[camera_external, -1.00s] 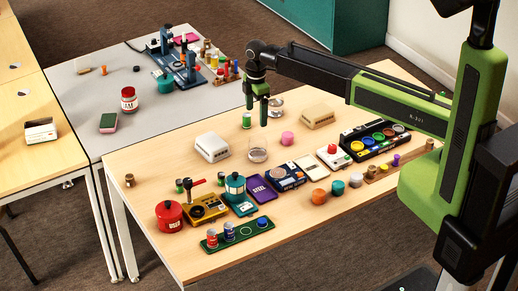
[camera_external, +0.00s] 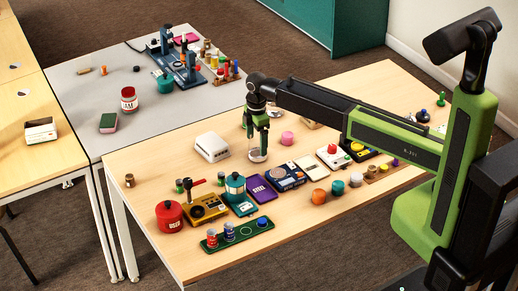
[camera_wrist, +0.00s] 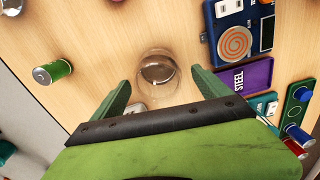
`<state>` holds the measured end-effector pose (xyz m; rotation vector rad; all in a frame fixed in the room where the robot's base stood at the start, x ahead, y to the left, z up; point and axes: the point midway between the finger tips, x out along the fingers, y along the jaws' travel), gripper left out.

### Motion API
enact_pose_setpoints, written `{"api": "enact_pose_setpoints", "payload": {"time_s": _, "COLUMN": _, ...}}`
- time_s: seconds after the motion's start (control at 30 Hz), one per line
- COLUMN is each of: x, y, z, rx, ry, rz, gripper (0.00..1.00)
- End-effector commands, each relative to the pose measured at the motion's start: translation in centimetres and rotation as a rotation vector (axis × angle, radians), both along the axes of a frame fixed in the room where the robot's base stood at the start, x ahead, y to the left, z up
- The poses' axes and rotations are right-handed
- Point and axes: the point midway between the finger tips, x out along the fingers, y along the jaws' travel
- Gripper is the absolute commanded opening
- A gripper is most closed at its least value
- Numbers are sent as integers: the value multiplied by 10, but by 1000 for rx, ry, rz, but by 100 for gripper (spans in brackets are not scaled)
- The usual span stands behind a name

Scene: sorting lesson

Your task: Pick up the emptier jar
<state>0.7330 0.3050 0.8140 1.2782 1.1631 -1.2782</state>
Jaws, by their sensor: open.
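A clear glass jar (camera_external: 258,155) stands on the wooden table. It looks almost empty, with a little dark content low inside. My gripper (camera_external: 257,141) is over it, pointing down, with its fingers open. In the wrist view, the jar (camera_wrist: 157,76) appears from above, between and slightly beyond my two fingertips (camera_wrist: 161,87). Whether the fingers reach down beside its wall or stay above its rim, I cannot tell. A second clear jar behind is mostly hidden by my arm now. A red-lidded jam jar (camera_external: 129,99) stands on the grey table.
A green can (camera_wrist: 52,73) shows in the wrist view.

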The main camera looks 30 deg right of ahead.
Motion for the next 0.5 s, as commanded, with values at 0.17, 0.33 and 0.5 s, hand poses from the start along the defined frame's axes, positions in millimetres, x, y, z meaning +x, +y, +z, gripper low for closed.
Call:
{"api": "enact_pose_setpoints", "payload": {"time_s": 0.17, "x": 1, "y": -3, "z": -20, "rx": 0, "ry": 0, "rz": -1, "gripper": 87}}
{"api": "enact_pose_setpoints", "payload": {"time_s": 0.33, "x": 2, "y": -6, "z": -50, "rx": 0, "ry": 0, "rz": 0, "gripper": 87}}
{"api": "enact_pose_setpoints", "payload": {"time_s": 0.5, "x": 2, "y": -5, "z": -52, "rx": 0, "ry": 0, "rz": 0, "gripper": 87}}
